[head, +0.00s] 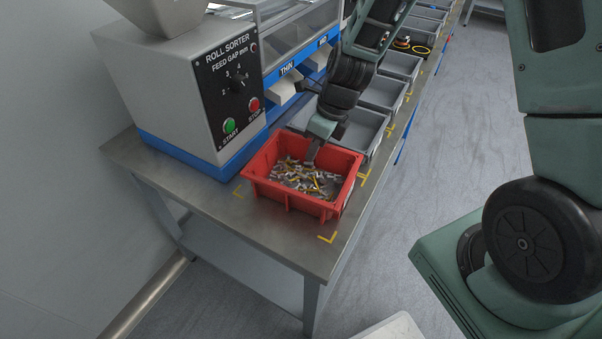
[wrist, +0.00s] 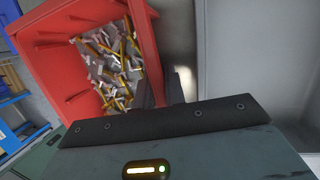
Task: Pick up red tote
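The red tote (head: 290,197) stands on the steel bench, full of loose small grey, white and yellow pieces (head: 305,177). In the wrist view the red tote (wrist: 60,65) fills the upper left, with its near wall running up to my fingers. My gripper (head: 312,160) reaches down at the tote's far wall. In the wrist view my gripper (wrist: 164,88) has one finger inside the tote and one outside, with the red wall between them. Whether the fingers press on the wall cannot be made out.
A roll sorter machine (head: 185,85) with start and stop buttons stands left of the tote. Grey bins (head: 360,130) line the bench behind it. Yellow corner marks (head: 327,237) lie around the tote. The floor (head: 455,130) to the right is clear.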

